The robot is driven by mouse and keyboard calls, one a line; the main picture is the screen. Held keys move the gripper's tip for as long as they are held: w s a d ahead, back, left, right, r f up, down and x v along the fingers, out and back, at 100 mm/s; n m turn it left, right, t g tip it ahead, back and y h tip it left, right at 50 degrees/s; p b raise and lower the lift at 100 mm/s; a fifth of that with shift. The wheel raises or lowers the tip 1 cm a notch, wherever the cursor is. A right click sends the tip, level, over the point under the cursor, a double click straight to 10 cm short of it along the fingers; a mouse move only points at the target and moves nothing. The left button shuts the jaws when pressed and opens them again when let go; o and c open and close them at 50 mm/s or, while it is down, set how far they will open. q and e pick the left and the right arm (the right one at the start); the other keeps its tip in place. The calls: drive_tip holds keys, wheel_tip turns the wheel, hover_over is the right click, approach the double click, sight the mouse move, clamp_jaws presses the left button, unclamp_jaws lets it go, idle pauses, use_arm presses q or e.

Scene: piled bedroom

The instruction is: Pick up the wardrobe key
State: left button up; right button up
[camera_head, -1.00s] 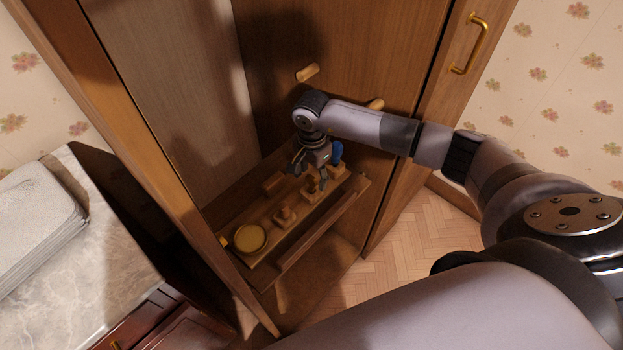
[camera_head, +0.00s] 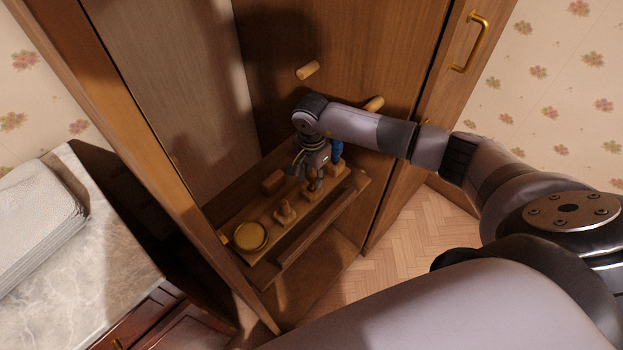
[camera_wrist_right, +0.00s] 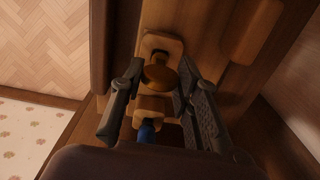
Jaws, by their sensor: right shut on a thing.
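My right gripper (camera_head: 311,184) is lowered over a small wooden stand on the wardrobe shelf. In the right wrist view its two fingers (camera_wrist_right: 160,82) close around a brownish, round-headed piece (camera_wrist_right: 160,77). It appears to be the wardrobe key, though its full shape is hidden. The piece is over or in a wooden block (camera_wrist_right: 162,45); I cannot tell whether it is lifted clear. My left gripper is not in view.
A blue item (camera_head: 337,151) stands close behind the right gripper. Another wooden stand (camera_head: 285,212) and a round yellow dish (camera_head: 250,238) are to the left on the shelf (camera_head: 318,222). Wardrobe walls and pegs (camera_head: 308,71) surround the arm.

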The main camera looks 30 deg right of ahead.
drive_tip(key=shift+c, duration=0.8)
drive_tip(key=shift+r, duration=0.1)
